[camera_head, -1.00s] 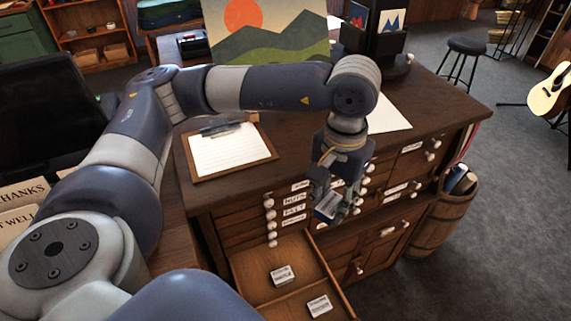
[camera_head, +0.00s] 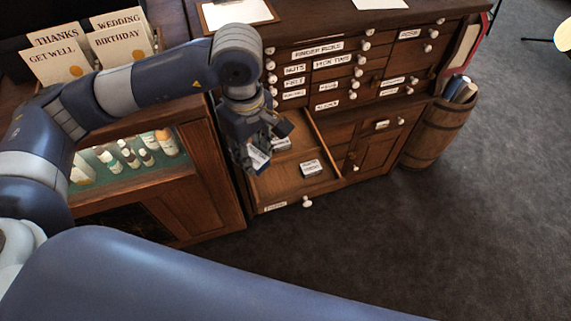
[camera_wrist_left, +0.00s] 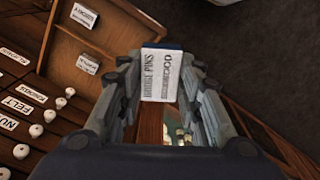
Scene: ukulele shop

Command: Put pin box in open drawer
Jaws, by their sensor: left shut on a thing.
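The pin box (camera_wrist_left: 161,74), a small white and blue box lettered "BRIDGE PINS", is held between the fingers of my left gripper (camera_wrist_left: 160,88). In the head view the pin box (camera_head: 258,158) hangs below my left gripper (camera_head: 259,150), at the left side of the open drawer (camera_head: 290,184). The drawer is pulled out low on the wooden cabinet. In the wrist view the drawer (camera_wrist_left: 115,25) lies at upper left, and the box appears beside its side wall. I cannot tell the box's exact height. My right gripper is not in view.
Two small boxes lie in the drawer, one at the front (camera_head: 311,168) and one further back (camera_head: 281,143). A glass-fronted case (camera_head: 130,165) with bottles stands left of the drawer. A barrel (camera_head: 438,133) stands right of the cabinet.

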